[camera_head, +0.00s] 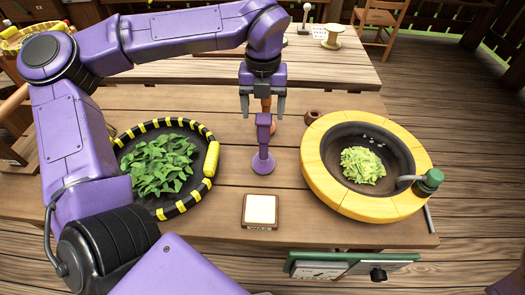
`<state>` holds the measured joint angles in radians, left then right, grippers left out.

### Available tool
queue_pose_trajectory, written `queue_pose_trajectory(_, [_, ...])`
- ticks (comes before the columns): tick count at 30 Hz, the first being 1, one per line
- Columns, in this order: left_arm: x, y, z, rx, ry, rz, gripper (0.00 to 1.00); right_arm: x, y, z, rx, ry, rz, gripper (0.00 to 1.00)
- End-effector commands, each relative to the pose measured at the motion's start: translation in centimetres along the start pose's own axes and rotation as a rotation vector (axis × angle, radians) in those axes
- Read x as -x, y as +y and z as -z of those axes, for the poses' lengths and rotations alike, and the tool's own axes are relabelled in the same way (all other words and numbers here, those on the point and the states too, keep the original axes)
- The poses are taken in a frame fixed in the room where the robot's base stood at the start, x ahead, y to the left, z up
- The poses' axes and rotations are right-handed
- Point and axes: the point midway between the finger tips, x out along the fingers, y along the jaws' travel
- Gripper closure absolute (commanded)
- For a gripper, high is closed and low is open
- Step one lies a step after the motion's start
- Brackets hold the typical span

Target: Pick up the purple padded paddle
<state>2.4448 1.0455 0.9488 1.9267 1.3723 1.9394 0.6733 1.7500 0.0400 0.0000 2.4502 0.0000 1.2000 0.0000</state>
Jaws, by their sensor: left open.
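The purple padded paddle (263,163) is at the middle of the wooden table, with a round pad at its near end and a handle rising away from it. My left gripper (263,106) points down with its jaws open, at the far end of the paddle's handle. One finger shows on each side of the handle's line. I cannot tell whether the handle end is between the fingers or below them. A brown-orange object (267,104) shows between and behind the fingers. My right gripper is not in view.
A black-and-yellow rimmed tray (212,160) of green leaves is left of the paddle. A yellow-rimmed pan (322,180) with pale green leaves is at the right. A small framed white square (261,209) lies in front, and a small brown pot (312,116) stands behind the pan.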

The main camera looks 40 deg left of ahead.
Motion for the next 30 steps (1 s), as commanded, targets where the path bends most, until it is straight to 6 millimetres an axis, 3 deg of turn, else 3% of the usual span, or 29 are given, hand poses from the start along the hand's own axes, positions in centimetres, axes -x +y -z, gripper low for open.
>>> queue_pose_trajectory(9, [-4.9, 0.0, 0.0, -0.001, 0.002, -0.002, 0.27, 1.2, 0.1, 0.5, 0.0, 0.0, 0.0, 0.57])
queue_pose_trajectory(16, [-5.4, -0.1, 0.0, -0.001, 0.0, 0.0, 0.27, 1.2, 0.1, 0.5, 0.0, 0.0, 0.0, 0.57])
queue_pose_trajectory(17, [-5.4, -0.1, 0.0, -0.001, 0.0, 0.0, 0.3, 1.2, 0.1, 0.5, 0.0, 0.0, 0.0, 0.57])
queue_pose_trajectory(23, [-5.4, -0.1, 0.0, -0.001, 0.0, 0.0, 0.95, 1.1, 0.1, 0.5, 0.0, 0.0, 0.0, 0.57])
queue_pose_trajectory(24, [-5.4, -0.1, 0.0, -0.001, 0.0, 0.0, 1.0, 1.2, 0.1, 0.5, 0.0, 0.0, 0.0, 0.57])
queue_pose_trajectory(30, [-5.3, -0.1, 0.0, -0.001, -0.001, 0.001, 1.0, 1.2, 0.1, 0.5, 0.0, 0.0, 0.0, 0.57])
